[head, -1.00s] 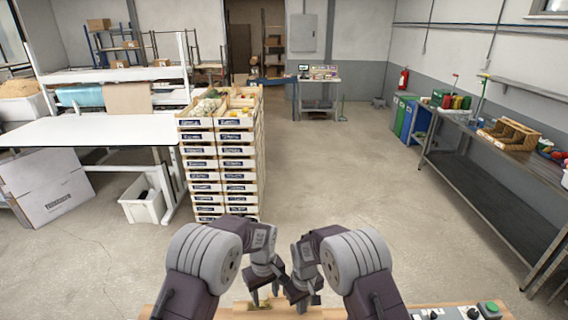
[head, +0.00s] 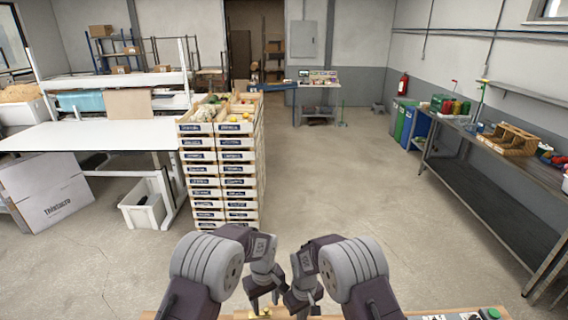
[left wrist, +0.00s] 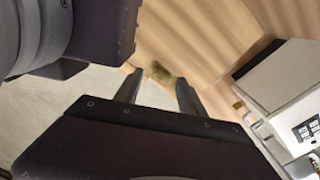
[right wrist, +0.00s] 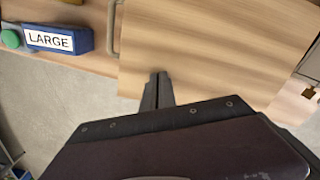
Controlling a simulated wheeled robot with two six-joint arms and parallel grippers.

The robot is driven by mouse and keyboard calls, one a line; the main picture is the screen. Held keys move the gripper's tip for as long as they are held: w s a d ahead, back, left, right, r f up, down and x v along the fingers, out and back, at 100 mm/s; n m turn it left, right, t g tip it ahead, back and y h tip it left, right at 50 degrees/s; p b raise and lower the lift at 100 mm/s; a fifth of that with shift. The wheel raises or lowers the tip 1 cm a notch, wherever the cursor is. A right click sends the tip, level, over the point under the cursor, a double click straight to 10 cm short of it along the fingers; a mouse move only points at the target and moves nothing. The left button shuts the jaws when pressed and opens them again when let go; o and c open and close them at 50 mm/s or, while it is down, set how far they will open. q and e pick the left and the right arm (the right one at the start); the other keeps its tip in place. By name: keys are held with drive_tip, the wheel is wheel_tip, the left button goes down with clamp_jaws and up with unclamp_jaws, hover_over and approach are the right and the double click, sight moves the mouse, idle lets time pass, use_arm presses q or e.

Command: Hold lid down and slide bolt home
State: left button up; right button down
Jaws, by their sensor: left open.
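A pale wooden panel, apparently the lid (right wrist: 215,50), fills much of the right wrist view; wood also shows in the left wrist view (left wrist: 215,30). In the head view, both grippers hang close together over the bench's front strip, and most of the lid is out of frame.
A blue block marked LARGE (right wrist: 58,39), a green button (right wrist: 10,39) and a metal handle (right wrist: 113,30) are left of the panel in the right wrist view. A white-fronted box (left wrist: 290,85) stands at right in the left wrist view. Stacked crates (head: 222,170) stand ahead.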

sight(266, 308)
use_arm(q)
drive_tip(key=shift+w+f, duration=0.2)
drive_tip(key=shift+f, duration=0.6)
drive_tip(key=shift+w+f, duration=0.15)
drive_tip(key=shift+f, duration=0.6)
clamp_jaws()
